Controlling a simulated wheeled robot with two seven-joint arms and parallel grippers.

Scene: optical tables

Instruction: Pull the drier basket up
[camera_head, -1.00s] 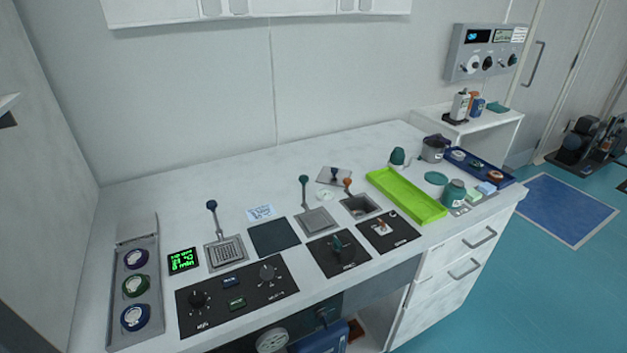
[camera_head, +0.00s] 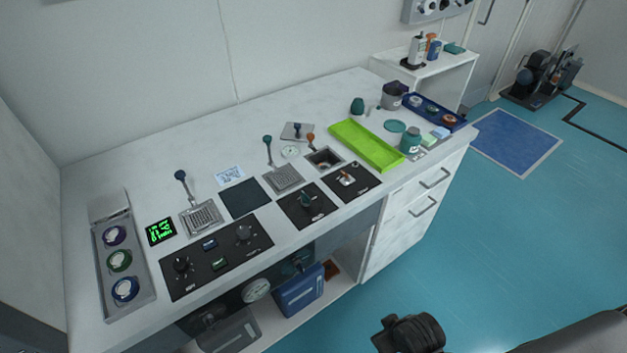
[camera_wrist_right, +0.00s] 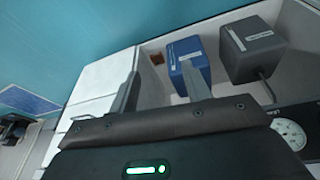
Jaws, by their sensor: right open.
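Several wells are set in the white counter. A square mesh basket (camera_head: 201,216) with a blue-knobbed upright handle (camera_head: 180,175) sits at the left, beside a green-lit display (camera_head: 160,231). A second mesh-topped basket (camera_head: 284,179) has a teal-knobbed handle (camera_head: 267,140). An open dark well (camera_head: 324,160) with an orange-knobbed handle (camera_head: 310,138) is to its right. No readable label tells which is the drier's. My right gripper (camera_wrist_right: 160,70) is open and empty, pointing toward the space under the counter; its dark arm part (camera_head: 408,335) shows low in the head view. My left gripper is out of view.
A black knob panel (camera_head: 215,257) lies in front of the baskets, with two smaller panels to its right. A lime-green tray (camera_head: 366,145) stands further right. Under the counter are a blue box (camera_head: 301,291) and a gauge (camera_head: 256,290). Open teal floor lies at the right.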

